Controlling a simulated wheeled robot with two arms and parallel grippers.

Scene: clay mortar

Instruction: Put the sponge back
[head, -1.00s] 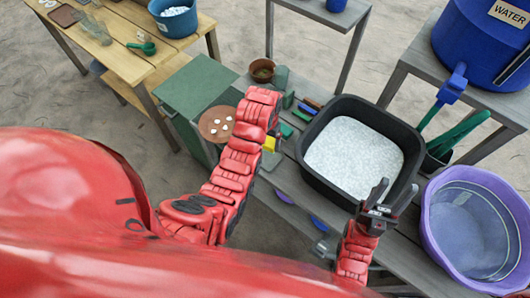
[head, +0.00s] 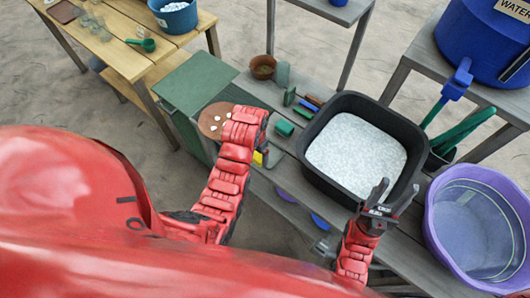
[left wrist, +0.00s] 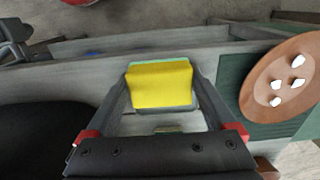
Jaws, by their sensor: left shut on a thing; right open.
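The yellow sponge with a green layer (left wrist: 160,85) is between the two fingers of my left gripper (left wrist: 161,92) in the left wrist view. My left gripper is shut on it, with grey bench boards behind. In the head view a small yellow part of the sponge (head: 260,157) shows beside my red left arm, near the bench's left end. The arm hides the left fingers there. My right gripper (head: 378,197) is open and empty at the near right edge of the black tub.
The black tub (head: 317,160) of white granules fills the bench middle. A terracotta disc with white pieces (head: 210,121) lies by the green cabinet (head: 190,84). Small green blocks (head: 284,128) and a brown pot (head: 263,67) stand behind my left arm. A purple basin (head: 438,235) is at right.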

